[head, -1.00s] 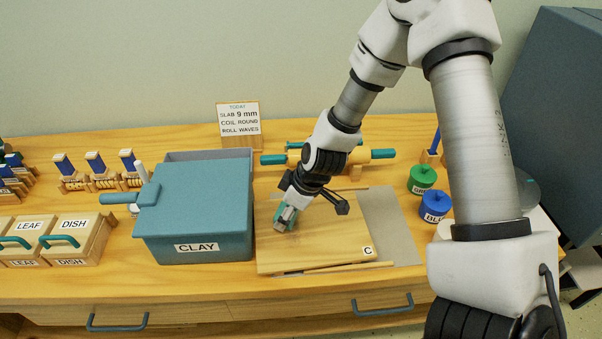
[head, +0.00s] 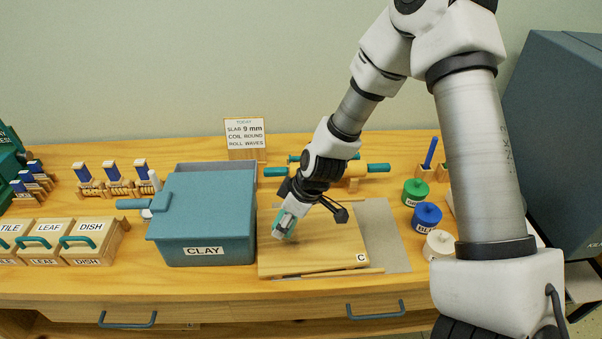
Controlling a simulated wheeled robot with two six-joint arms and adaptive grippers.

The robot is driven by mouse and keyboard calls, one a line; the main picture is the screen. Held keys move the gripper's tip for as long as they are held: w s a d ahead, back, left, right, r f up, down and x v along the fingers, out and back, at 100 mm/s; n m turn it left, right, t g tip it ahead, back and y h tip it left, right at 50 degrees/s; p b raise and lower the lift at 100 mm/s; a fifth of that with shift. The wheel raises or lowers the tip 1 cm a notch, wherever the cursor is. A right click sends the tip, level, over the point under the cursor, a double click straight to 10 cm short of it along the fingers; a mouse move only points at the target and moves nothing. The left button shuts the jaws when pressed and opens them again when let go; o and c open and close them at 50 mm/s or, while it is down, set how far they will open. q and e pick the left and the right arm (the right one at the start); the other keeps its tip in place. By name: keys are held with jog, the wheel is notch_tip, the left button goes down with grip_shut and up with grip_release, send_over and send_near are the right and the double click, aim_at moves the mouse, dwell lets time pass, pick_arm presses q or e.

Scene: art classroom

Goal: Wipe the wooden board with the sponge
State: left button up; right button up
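The wooden board (head: 325,243), marked C, lies flat on the table in the middle of the head view. My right gripper (head: 284,226) reaches down from the upper right over the board's left part. Its fingers are closed around a small teal and grey piece, which looks like the sponge (head: 289,221). The piece is small and partly hidden by the fingers. It is at or just above the board's surface; contact is not clear. My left gripper is not in view.
The blue CLAY bin (head: 205,225) stands close to the board's left edge. A rolling pin (head: 375,168) lies behind the board. Green (head: 414,192), blue (head: 426,216) and white (head: 438,244) jars stand to the right. A wooden stick (head: 335,273) lies along the board's front edge.

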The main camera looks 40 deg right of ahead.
aim_at(280, 218)
jog(key=shift+r+p, duration=1.05)
jog(key=shift+r, duration=0.55)
